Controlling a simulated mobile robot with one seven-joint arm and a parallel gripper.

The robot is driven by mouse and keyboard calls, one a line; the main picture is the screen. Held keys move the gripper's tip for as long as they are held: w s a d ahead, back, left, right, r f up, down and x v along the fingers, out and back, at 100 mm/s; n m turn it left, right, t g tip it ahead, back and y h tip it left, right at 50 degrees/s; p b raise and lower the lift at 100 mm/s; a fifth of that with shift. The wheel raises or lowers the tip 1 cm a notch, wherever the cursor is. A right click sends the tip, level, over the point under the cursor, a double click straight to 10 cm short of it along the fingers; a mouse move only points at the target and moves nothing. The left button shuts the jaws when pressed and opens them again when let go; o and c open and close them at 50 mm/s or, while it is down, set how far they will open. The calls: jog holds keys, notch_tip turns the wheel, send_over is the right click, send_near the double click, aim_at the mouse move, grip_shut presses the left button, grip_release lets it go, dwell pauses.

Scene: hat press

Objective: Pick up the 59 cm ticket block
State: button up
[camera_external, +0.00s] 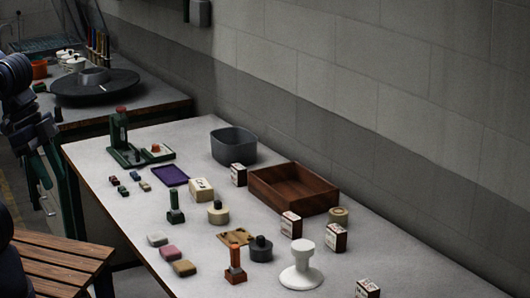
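Several small dark boxes with pale printed faces stand on the near table: one beside the grey tub (238,175), two in front of the wooden tray, the left one (291,225) and the right one (335,238), and one at the front edge (367,289). A larger cream block (201,189) with a small mark sits mid-table. The print is too small to read, so I cannot tell which is the 59 cm ticket block. My gripper (46,205) hangs at the left, off the table and apart from all of these; its fingers are too dark to judge.
A wooden tray (262,191), a grey tub (233,148), a green press (122,140), stamps and a white pedestal (302,268) crowd the table (110,212). A slatted bench (55,255) stands at left. A second table (160,107) is behind, and a block wall runs along the right.

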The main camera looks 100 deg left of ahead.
jog(key=o, duration=0.4)
